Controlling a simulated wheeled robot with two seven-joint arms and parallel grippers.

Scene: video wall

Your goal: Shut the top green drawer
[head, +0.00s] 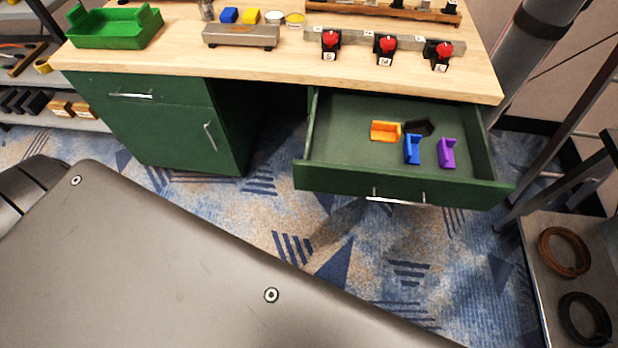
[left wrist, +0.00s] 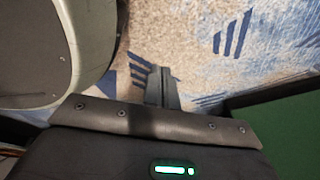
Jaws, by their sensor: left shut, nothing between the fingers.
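The top green drawer (head: 340,180) stands pulled out beneath the right half of the wooden bench top. Its metal bar handle (head: 397,200) is on the front panel. Inside lie an orange piece (head: 384,131), a blue piece (head: 412,149), a purple piece (head: 447,153) and a black piece (head: 418,127). My left gripper (left wrist: 161,87) shows in the left wrist view, with its fingers together and empty above the carpet. A green surface (left wrist: 290,130) is to its right there; I cannot tell which part of the bench it is. Neither gripper shows in the head view.
The bench top (head: 290,68) carries a green tray (head: 115,27), a scale (head: 240,36) and several red-topped switches (head: 385,45). A closed green cabinet (head: 165,125) is at left. A shelf with coiled cables (head: 565,251) stands at right. Patterned carpet lies open before the drawer.

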